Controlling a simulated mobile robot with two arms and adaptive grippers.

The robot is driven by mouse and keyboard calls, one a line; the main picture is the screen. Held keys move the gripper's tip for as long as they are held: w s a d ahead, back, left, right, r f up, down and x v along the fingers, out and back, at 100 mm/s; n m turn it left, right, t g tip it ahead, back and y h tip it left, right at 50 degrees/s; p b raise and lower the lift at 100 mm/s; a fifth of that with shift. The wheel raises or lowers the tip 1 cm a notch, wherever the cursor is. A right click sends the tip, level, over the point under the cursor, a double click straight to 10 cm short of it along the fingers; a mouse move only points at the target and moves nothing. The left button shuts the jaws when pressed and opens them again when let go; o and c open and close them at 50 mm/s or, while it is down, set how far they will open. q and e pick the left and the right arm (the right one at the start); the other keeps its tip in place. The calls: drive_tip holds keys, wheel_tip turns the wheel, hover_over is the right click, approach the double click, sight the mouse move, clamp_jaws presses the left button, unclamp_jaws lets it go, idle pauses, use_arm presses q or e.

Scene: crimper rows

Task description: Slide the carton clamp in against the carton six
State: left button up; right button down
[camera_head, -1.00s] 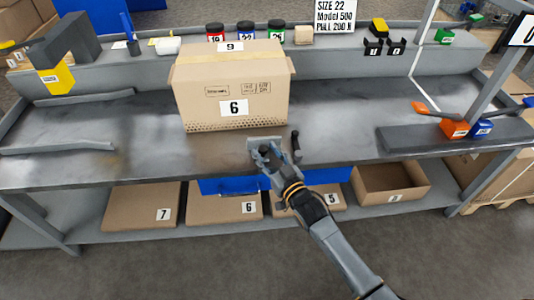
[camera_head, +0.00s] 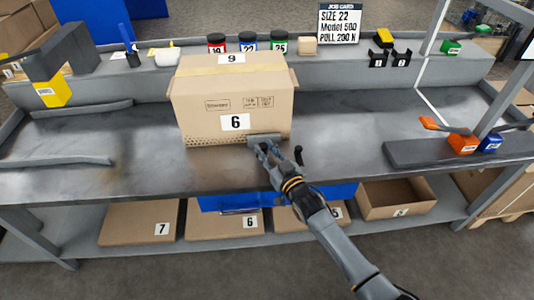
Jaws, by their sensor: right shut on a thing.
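Carton six (camera_head: 205,122), a brown box with a white label reading 6, stands on the grey bench near its middle. The carton clamp (camera_head: 264,139), a small grey plate, is at the carton's lower front edge, right of the label; it looks to be touching or very close. My right gripper (camera_head: 266,152) is shut on the clamp, its arm coming from the lower right. A dark upright handle (camera_head: 298,155) stands just right of the gripper; its base is hidden. My left gripper is not in view.
The bench top (camera_head: 340,140) is clear right of the carton. Grey bars (camera_head: 60,161) lie at the left. Cartons (camera_head: 140,222) sit on the shelf below.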

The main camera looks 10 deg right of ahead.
drive_tip(key=c, duration=1)
unclamp_jaws()
drive_tip(key=shift+s, duration=0.1)
drive_tip(key=shift+c, duration=0.2)
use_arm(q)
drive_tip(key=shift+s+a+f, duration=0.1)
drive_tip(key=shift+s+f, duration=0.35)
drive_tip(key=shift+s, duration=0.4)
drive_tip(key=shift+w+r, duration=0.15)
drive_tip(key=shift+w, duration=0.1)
use_arm(e)
drive_tip(key=v, duration=1.2)
